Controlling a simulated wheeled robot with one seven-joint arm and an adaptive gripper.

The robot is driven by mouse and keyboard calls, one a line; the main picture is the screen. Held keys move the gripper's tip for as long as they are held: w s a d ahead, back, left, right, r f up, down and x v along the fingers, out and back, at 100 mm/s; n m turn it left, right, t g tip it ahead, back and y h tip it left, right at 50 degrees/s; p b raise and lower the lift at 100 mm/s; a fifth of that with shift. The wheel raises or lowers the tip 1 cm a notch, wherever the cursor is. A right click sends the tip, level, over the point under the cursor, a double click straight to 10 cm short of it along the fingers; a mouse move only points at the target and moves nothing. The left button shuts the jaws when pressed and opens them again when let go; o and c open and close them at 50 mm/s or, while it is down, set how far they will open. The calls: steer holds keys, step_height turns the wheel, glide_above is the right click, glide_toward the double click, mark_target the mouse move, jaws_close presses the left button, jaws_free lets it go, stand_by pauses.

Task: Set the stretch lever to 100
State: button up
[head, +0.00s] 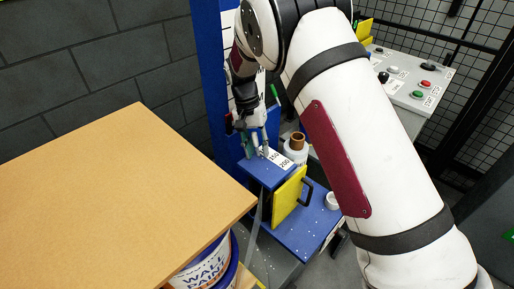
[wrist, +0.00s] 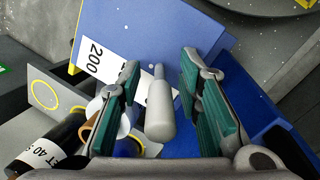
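The stretch lever (wrist: 160,110) is a grey rounded handle on a blue box (wrist: 140,30). A white scale label (wrist: 100,62) on the box reads 200 in the wrist view; in the head view it also shows 150. My gripper (wrist: 160,75) is open, with green-padded fingers on either side of the lever and visible gaps to it. In the head view my gripper (head: 255,143) is at the top of the blue box (head: 265,172); the lever cannot be made out there. The 100 mark and the lever's exact reading are hidden.
A yellow plate with a black handle (head: 287,200) stands before the blue box. A white roll with a brown core (head: 296,150) is just behind it. A large tan board (head: 110,195) lies left, over paint pails (head: 205,262). A button panel (head: 410,80) stands back right.

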steer(key=v, duration=0.7)
steer(key=shift+a+r, duration=0.1)
steer(key=shift+r, duration=0.1)
